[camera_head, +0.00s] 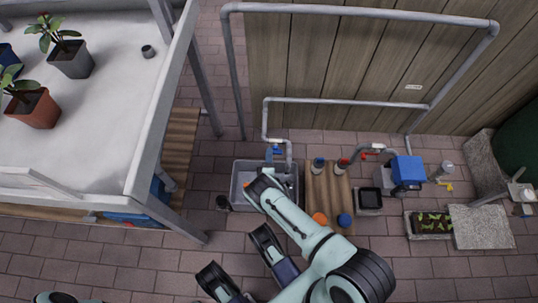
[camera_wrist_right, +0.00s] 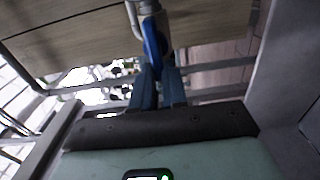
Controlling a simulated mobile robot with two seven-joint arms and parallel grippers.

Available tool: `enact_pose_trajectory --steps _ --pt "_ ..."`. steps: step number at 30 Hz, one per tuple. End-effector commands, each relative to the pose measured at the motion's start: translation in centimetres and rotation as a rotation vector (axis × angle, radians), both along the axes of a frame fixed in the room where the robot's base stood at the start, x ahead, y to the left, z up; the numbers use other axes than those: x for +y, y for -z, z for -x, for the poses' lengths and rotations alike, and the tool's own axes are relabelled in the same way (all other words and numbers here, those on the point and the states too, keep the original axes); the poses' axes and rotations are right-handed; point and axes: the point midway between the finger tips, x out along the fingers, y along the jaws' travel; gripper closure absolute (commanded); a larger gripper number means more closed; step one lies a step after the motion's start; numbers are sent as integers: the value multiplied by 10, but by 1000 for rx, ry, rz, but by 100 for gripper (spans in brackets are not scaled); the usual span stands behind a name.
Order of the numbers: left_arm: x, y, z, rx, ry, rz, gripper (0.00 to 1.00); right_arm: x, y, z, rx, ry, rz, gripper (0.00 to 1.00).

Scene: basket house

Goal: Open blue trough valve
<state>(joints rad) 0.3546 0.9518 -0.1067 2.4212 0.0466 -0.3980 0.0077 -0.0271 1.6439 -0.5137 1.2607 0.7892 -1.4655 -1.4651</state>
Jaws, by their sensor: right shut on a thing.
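The grey trough (camera_head: 240,184) stands on the paving in the head view, partly covered by my right arm. A grey pipe comes down at its back, with a small blue valve (camera_head: 273,150) on it. In the right wrist view the blue valve handle (camera_wrist_right: 153,42) hangs under the pipe, between the fingers of my right gripper (camera_wrist_right: 159,82). That gripper is shut on the handle. In the head view my right gripper (camera_head: 264,180) is over the trough, its fingers hard to make out. My left gripper (camera_head: 238,258) shows dark, spread fingers low in the picture, apart from the trough.
A white planter table (camera_head: 110,110) with potted plants fills the left. A wooden board (camera_head: 328,190) with bottles lies right of the trough. A blue pump (camera_head: 406,170) and a seedling tray (camera_head: 431,222) are further right. Pipes and a wooden wall stand behind.

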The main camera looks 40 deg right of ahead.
Motion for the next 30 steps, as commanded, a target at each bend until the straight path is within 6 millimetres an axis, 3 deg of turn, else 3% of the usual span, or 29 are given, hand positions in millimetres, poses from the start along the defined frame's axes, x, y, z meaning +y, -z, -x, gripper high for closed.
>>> enact_pose_trajectory --steps 16,17,18,30 --pt "0 0 0 0 0 0 57 -6 3 6 24 15 21 100" --pt "0 0 0 0 0 0 57 -6 3 6 24 15 21 77" --pt "0 0 0 0 0 0 57 -6 3 6 24 15 21 64" --pt "0 0 0 0 0 0 57 -3 1 2 15 7 18 62"
